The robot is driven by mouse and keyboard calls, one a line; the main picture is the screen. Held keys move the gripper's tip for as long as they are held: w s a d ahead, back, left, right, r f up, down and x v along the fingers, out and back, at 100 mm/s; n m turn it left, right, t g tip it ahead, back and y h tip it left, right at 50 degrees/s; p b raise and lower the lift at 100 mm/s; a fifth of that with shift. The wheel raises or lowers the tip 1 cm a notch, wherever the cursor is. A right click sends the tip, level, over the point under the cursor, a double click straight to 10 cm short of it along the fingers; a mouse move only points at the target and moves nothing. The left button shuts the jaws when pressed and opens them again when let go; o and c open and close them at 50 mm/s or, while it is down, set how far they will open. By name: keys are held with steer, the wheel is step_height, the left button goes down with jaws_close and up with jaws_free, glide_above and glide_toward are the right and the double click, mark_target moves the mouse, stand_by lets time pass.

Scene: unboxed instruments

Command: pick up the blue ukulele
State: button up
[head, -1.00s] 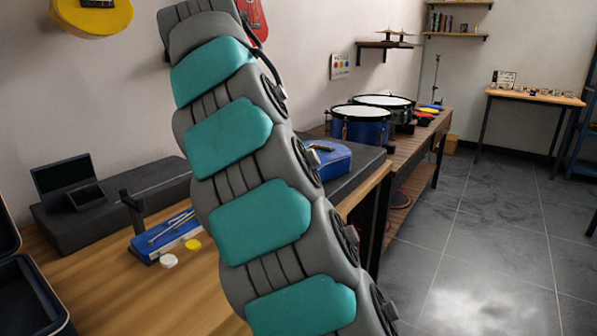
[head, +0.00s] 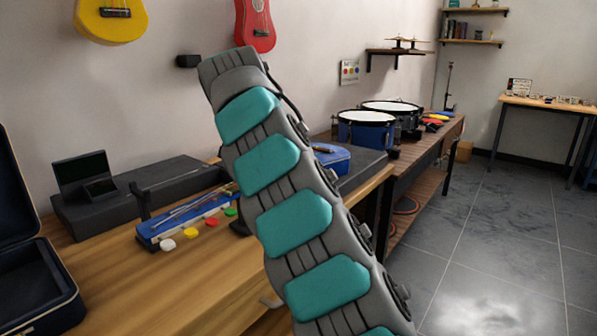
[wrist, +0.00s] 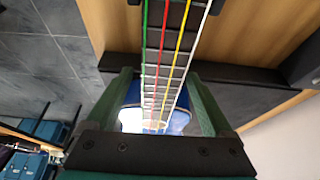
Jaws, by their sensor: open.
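The blue ukulele (head: 335,157) lies on a dark block, partly hidden behind my arm in the head view. In the wrist view its fretboard (wrist: 163,55), with green, red, yellow and white strings, runs down the middle toward a blue shape with a bright white centre. I cannot tell whether that shape is the body or a drum behind. My gripper (wrist: 160,78) is open, one dark green finger on each side of the neck in the picture. I cannot tell how deep the neck lies between them. My arm hides the gripper in the head view.
A blue rack (head: 180,222) with rods and coloured discs stands on the wooden table. An open case (head: 38,285) is at far left. Drums (head: 366,130) stand on a bench behind. Yellow (head: 110,20) and red (head: 255,25) ukuleles hang on the wall. The floor at right is clear.

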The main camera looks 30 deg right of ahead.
jaws_close()
stand_by(0.6)
steer(key=shift+w+r, duration=0.1)
steer(key=shift+r, duration=0.8)
steer(key=shift+a+r, duration=0.1)
steer(key=shift+r, duration=0.8)
